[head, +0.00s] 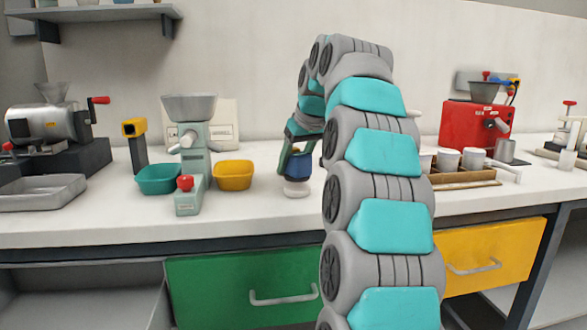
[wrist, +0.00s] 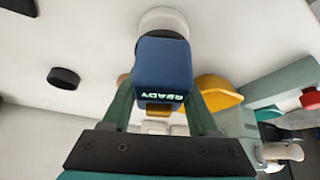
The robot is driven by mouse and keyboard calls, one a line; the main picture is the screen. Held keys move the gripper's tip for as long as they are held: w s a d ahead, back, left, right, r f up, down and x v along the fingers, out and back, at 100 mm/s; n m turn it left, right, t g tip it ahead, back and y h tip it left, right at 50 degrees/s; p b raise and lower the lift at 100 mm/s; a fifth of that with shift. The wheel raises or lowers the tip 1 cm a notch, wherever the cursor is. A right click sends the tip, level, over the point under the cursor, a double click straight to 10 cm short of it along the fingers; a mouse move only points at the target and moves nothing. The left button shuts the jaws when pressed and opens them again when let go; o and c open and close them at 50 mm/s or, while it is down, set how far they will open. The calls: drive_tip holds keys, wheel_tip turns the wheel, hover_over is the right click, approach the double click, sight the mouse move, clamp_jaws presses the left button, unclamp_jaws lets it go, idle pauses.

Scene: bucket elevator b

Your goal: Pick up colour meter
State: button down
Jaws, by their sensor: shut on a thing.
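The colour meter is a dark blue block with a lit READY display, seen in the wrist view (wrist: 162,65) and small in the head view (head: 299,162). My gripper (head: 297,153) has its two green fingers on either side of the blue body, shut on it. In the wrist view the fingers of my gripper (wrist: 161,84) flank the meter closely. A round white piece (head: 296,188) shows directly below the blue body, near the counter top. I cannot tell whether it is joined to the meter or whether it touches the counter. My arm hides part of the counter to the right.
A pale green grinder (head: 190,150) stands left of the meter, with a yellow bowl (head: 233,175) between them and a teal bowl (head: 159,179) beyond. A yellow-headed handheld device (head: 135,140) stands farther left. A rack of white cups (head: 460,175) and a red machine (head: 473,127) are right.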

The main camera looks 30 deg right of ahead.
drive_tip(key=shift+s+r, duration=0.1)
drive_tip(key=shift+r, duration=0.65)
